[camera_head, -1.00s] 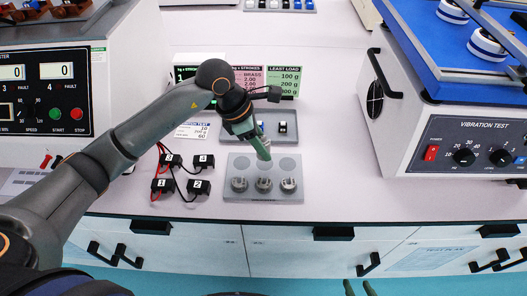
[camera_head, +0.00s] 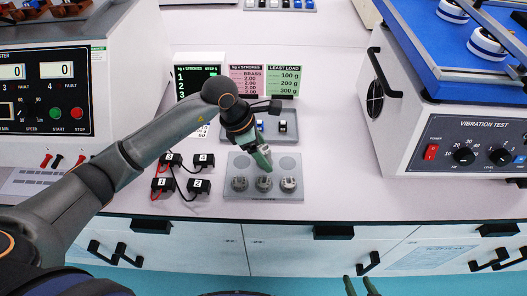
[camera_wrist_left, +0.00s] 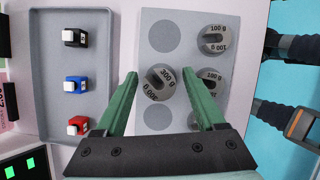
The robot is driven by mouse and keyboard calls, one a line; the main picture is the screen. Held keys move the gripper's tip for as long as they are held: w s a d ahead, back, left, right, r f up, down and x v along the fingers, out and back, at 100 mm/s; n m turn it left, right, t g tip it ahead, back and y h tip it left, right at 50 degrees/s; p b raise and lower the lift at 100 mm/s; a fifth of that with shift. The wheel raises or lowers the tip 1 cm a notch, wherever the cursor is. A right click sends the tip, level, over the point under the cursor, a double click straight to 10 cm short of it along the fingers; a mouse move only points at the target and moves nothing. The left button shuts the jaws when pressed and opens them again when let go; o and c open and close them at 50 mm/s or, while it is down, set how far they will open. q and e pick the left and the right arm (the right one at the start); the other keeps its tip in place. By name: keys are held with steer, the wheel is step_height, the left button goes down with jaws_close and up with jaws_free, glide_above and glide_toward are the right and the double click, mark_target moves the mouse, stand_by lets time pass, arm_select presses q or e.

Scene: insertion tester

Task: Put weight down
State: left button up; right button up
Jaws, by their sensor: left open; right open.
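A grey weight plate (camera_head: 235,163) lies on the bench with round marked spots in two rows. Three metal weights stand in its front row: left (camera_head: 238,184), middle (camera_head: 263,184) and right (camera_head: 288,184). A weight marked 300 g (camera_wrist_left: 160,82) stands on the middle spot of the other row in the left wrist view. My left gripper (camera_wrist_left: 160,80) is open, with its green fingers on either side of this weight and a gap showing at each side. In the head view, my left gripper (camera_head: 262,158) covers much of that spot. My right gripper (camera_head: 360,287) is open and empty at the bottom edge.
A grey tray (camera_wrist_left: 45,110) with black, blue and red blocks lies beside the plate. Black numbered blocks with cables (camera_head: 183,178) stand left of the plate. The vibration tester (camera_head: 470,145) stands at the right. The bench between plate and tester is clear.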

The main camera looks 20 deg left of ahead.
arm_select(q)
steer(key=shift+r, duration=0.25)
steer(key=v, duration=1.2)
steer(key=shift+d, duration=0.15)
